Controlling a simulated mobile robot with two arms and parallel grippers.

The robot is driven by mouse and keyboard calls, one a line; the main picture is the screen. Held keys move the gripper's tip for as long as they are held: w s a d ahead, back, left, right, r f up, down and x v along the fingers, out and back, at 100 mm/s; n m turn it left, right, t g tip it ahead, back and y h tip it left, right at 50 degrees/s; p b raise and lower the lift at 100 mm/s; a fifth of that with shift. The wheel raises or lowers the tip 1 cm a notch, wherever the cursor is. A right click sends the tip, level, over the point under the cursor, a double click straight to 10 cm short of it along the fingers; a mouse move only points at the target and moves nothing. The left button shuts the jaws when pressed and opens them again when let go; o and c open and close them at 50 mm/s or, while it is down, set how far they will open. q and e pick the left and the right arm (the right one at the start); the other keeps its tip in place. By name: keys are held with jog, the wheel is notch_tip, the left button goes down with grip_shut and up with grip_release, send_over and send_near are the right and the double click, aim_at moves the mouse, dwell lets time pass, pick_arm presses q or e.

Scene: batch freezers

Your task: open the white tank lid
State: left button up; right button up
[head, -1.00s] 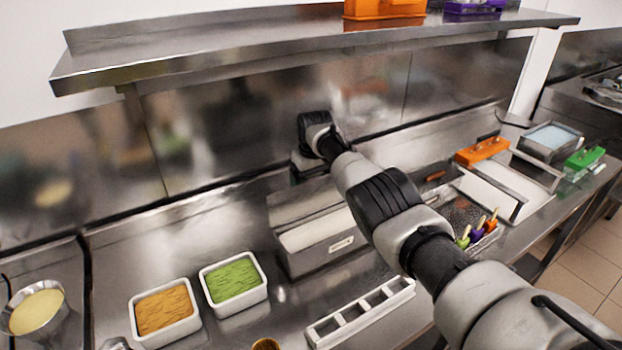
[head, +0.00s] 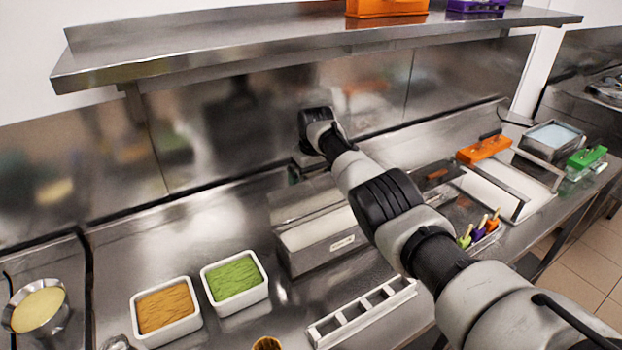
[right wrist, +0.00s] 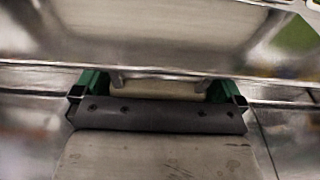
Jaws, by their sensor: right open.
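A steel tank (head: 330,252) with a pale label and a whitish top surface stands mid-counter in the head view. A steel panel that looks like its lid (head: 300,197) stands along its back. My right forearm crosses in front of its right side. My right gripper is behind the tank, mostly hidden in the head view. In the right wrist view the right gripper (right wrist: 158,92) is open, its green-padded fingers apart near a steel edge (right wrist: 170,74) with small brackets. A pale strip shows between the fingers; I cannot tell whether they touch anything. My left gripper is out of view.
White tubs of orange (head: 165,310) and green (head: 235,281) food stand left of the tank. A white divided holder (head: 362,314) lies in front. An overhead shelf (head: 300,45) spans the back. A tank with an orange handle (head: 485,149) stands to the right.

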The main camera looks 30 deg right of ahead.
jog(key=r, duration=0.3)
jog(key=r+b, duration=0.1)
jog(key=r, duration=0.2)
jog(key=s+r, duration=0.1)
jog(key=r, duration=0.2)
jog(key=shift+r+b, duration=0.2)
jog(key=shift+b, duration=0.2)
jog(key=shift+s+f, duration=0.1)
